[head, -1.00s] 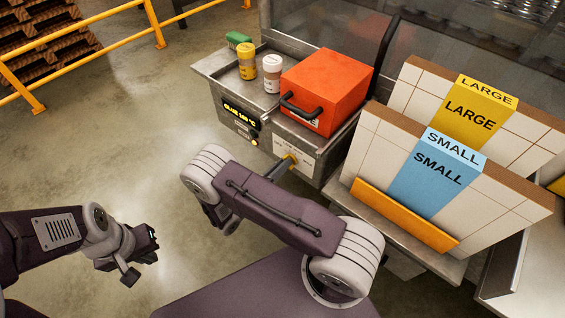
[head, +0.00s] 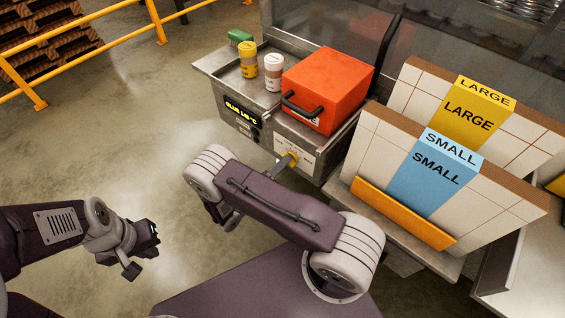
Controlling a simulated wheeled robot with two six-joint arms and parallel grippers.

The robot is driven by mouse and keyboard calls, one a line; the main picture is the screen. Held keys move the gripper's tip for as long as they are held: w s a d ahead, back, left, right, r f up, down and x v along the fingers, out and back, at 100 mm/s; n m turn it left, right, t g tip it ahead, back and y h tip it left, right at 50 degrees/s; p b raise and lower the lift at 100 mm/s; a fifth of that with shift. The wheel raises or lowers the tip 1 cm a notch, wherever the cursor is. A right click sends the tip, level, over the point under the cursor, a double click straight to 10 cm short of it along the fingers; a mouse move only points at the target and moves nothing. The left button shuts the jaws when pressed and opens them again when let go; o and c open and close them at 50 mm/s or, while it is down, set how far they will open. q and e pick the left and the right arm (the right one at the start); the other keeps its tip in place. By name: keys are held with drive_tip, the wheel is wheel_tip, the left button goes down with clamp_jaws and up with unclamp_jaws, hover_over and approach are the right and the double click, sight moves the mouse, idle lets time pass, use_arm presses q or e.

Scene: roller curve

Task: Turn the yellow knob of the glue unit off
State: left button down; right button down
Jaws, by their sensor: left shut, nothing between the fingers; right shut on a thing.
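The glue unit (head: 318,148) is a grey metal box with a lit yellow display (head: 242,112) on its front. The yellow knob (head: 292,158) shows on its front, just past the edge of my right arm. My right arm crosses the middle of the view and hides most of my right gripper (head: 284,166). Only a grey tip shows, against the knob, and it is shut on it. The knob's exact angle cannot be read. My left gripper (head: 150,244) is shut and empty over the floor at the left, well apart from the unit.
Panels labelled LARGE (head: 468,118) and SMALL (head: 436,166) stand right. Yellow railing (head: 110,54) is at upper left.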

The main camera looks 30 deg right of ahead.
drive_tip(key=c, duration=1.4)
unclamp_jaws()
drive_tip(key=v, duration=0.9)
drive_tip(key=shift+b, duration=0.45)
